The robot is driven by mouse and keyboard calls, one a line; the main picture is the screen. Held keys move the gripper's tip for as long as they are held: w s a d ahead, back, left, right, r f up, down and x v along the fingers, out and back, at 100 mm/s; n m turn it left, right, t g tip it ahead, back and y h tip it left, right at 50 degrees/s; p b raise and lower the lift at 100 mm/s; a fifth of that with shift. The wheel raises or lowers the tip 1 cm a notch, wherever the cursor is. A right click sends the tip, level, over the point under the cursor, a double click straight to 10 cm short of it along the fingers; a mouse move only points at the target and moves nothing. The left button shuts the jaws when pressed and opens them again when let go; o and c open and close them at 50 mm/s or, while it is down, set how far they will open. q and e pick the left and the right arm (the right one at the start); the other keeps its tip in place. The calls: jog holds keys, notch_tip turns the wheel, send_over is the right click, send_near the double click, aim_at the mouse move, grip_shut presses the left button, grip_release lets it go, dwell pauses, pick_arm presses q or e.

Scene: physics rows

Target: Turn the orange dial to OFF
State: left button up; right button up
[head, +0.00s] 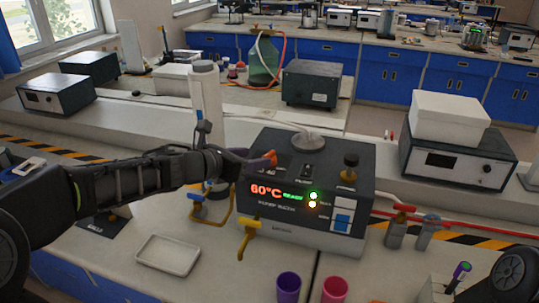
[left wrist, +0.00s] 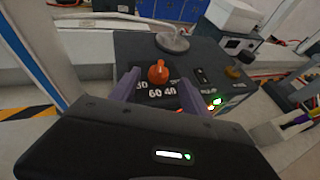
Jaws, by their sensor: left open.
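The orange dial (left wrist: 158,72) sits on the sloped top of a dark grey heating unit (head: 300,225). In the head view the dial (head: 272,157) shows just past my fingertips. My left gripper (left wrist: 158,82) is open, with one purple finger on each side of the dial. I cannot tell whether the fingers touch it. White numbers, including 60 and 40, show beside the dial in the wrist view. No OFF mark is readable, and the dial's pointing direction is unclear. The unit's display reads 60°C in red. My right gripper is not in view.
A round metal piece (head: 308,140) and a black-and-brass knob (head: 350,166) stand on the unit. A white bottle (head: 206,100) stands behind my left arm. A white tray (head: 168,254), purple cup (head: 288,287) and pink cup (head: 335,289) are in front.

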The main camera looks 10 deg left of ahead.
aim_at(265, 156)
pick_arm(q)
jog(key=x, duration=0.7)
jog(key=shift+w+f, duration=0.1)
jog(key=shift+w, duration=0.05)
jog(key=shift+c, duration=0.5)
grip_shut()
